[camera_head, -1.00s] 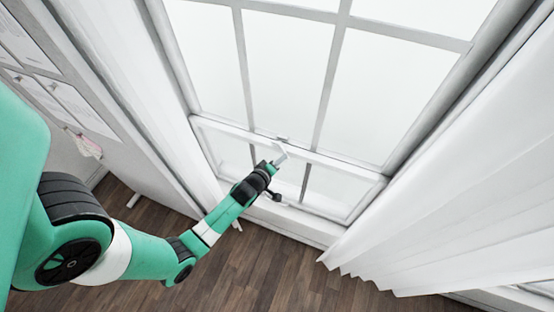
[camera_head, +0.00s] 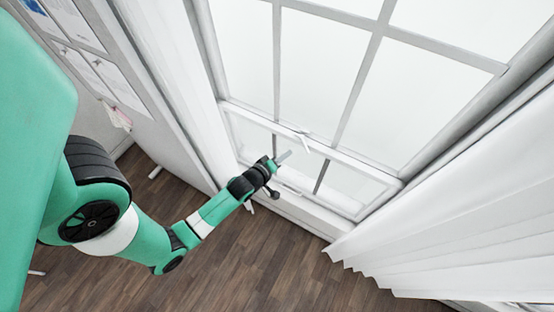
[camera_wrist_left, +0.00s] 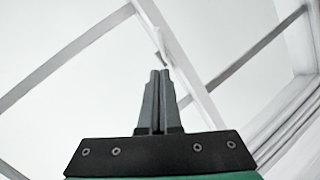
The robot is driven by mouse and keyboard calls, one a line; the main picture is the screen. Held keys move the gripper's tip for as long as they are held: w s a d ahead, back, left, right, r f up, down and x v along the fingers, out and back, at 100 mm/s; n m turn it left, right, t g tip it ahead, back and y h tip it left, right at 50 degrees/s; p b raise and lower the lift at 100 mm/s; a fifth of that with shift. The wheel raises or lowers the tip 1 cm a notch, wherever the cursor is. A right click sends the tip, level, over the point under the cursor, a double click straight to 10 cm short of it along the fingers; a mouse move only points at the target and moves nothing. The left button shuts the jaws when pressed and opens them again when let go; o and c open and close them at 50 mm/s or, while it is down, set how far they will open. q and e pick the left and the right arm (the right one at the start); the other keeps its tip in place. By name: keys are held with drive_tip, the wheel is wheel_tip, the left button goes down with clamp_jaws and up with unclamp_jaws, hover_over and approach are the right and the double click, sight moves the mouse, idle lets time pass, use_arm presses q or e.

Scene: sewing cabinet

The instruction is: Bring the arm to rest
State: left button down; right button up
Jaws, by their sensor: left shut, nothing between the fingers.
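My left arm (camera_head: 150,240) is green with black joints and reaches in from the left over the floor. Its gripper (camera_head: 283,157) is in front of the lower part of the window (camera_head: 325,75). In the left wrist view the two dark fingers (camera_wrist_left: 160,75) are together with nothing between them. The white window handle (camera_head: 303,138) shows just beyond the gripper, and also above the fingertips in the left wrist view (camera_wrist_left: 157,42). It appears apart from the fingers in the head view. My right gripper is in neither view.
A board with papers (camera_head: 85,55) stands at the far left. The dark wooden floor (camera_head: 270,265) is clear below the arm.

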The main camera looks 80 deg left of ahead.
use_arm(q)
drive_tip(key=s+d, duration=0.1)
drive_tip(key=s+d+r, duration=0.1)
drive_tip(key=d, duration=0.1)
drive_tip(key=s+d+r+b, duration=0.1)
drive_tip(key=shift+d+r, duration=0.15)
drive_tip(key=shift+d, duration=0.05)
